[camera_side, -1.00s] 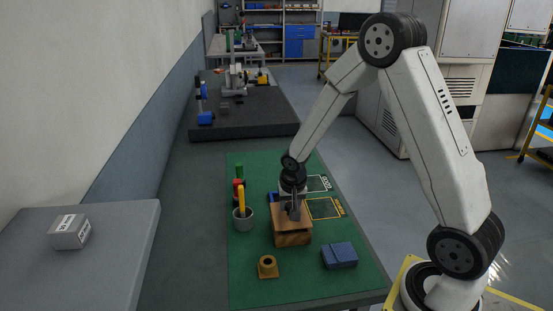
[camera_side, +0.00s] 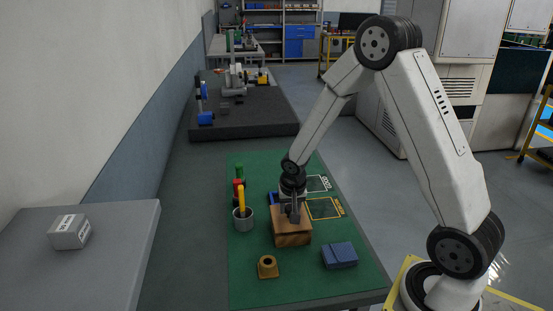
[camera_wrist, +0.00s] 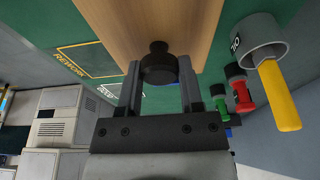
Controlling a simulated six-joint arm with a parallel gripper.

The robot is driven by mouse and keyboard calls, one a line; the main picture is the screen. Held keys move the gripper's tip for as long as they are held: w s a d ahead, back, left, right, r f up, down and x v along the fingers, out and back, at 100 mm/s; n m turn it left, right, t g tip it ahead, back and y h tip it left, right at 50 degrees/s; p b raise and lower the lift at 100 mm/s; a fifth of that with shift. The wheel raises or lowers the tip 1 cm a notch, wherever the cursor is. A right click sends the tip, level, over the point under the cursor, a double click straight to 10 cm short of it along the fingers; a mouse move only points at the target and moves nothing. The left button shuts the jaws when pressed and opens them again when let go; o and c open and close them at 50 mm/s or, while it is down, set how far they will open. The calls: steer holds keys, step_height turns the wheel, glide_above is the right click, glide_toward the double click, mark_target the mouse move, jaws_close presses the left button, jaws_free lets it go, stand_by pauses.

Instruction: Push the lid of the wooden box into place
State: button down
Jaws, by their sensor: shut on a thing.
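The wooden box (camera_side: 292,241) stands on the green mat. Its lid (camera_side: 281,226) lies flat on top, with no clear gap showing between lid and box in the side view. In the wrist view the light wood lid (camera_wrist: 195,22) carries a dark round knob (camera_wrist: 158,62). My gripper (camera_side: 293,217) is above the box, pointing down, with its fingers on either side of the knob. It is shut on the knob, and it also shows in the wrist view (camera_wrist: 160,88). The box's inside is hidden.
A grey cup (camera_side: 243,222) with a yellow tool stands left of the box, with red and green items (camera_side: 239,187) behind. A brass part (camera_side: 268,267) and a blue block (camera_side: 339,255) lie in front. An outlined yellow area (camera_side: 324,208) at right is empty.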

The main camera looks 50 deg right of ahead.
steer(key=shift+f, duration=0.5)
steer(key=shift+c, duration=0.8)
jaws_free()
steer(key=shift+r, duration=0.1)
steer(key=v, duration=0.7)
steer(key=shift+r, duration=0.3)
steer(key=shift+s+a, duration=0.1)
steer(key=s+a+r+n+y, duration=0.1)
steer(key=s+a+n+y, duration=0.1)
steer(key=s+a+n, duration=0.7)
steer(key=shift+s+a+t, duration=0.3)
steer(key=shift+s+a, duration=0.4)
steer(key=shift+a, duration=0.45)
